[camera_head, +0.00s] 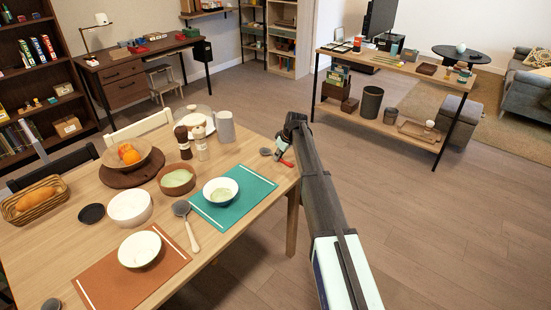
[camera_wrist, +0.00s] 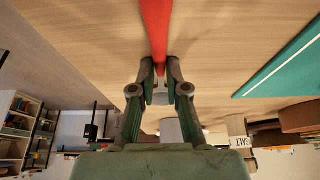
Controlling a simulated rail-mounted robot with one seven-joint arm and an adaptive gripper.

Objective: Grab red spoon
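The red spoon (camera_head: 286,163) is at the right edge of the wooden dining table, with its red handle showing beside my gripper (camera_head: 279,149) in the head view. In the wrist view the red handle (camera_wrist: 156,28) runs from the top edge down between my fingertips. My gripper (camera_wrist: 160,68) has its two fingers drawn close together, one on each side of the handle, and appears shut on it. I cannot tell whether the spoon is clear of the tabletop.
A grey spoon head (camera_head: 265,151) shows beside the gripper. A teal placemat (camera_head: 256,184) with a bowl (camera_head: 220,191) lies to the left. Shakers (camera_head: 201,149) and a grey canister (camera_head: 225,127) stand farther back. Open floor (camera_head: 420,230) lies right of the table.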

